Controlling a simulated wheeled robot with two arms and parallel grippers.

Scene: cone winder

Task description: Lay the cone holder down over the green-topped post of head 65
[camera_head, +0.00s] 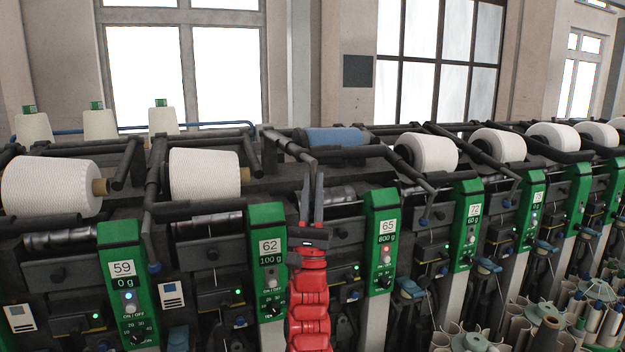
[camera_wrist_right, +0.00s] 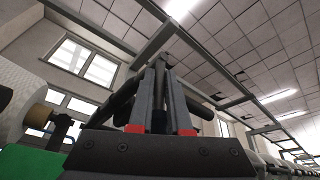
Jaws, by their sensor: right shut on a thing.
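Head 65 has a green-topped post (camera_head: 384,222) with a white number label, right of my right arm. The dark grey cone holder (camera_head: 290,147) is up behind the post's left side; its bar comes down to my fingertips. No white cone shows on it. My right gripper (camera_head: 312,184) is shut on the end of the holder, left of the post and apart from it. In the right wrist view the holder's dark bars (camera_wrist_right: 166,61) rise above and behind the gripper's fingers (camera_wrist_right: 160,92). The exact grip is partly hidden by the fingers. My left gripper is not in view.
A blue drum (camera_head: 336,137) lies behind the holder. White cones sit on neighbouring heads, such as one on the left (camera_head: 204,174) and one on the right (camera_head: 433,152). The green post of head 62 (camera_head: 267,250) stands close left of my arm.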

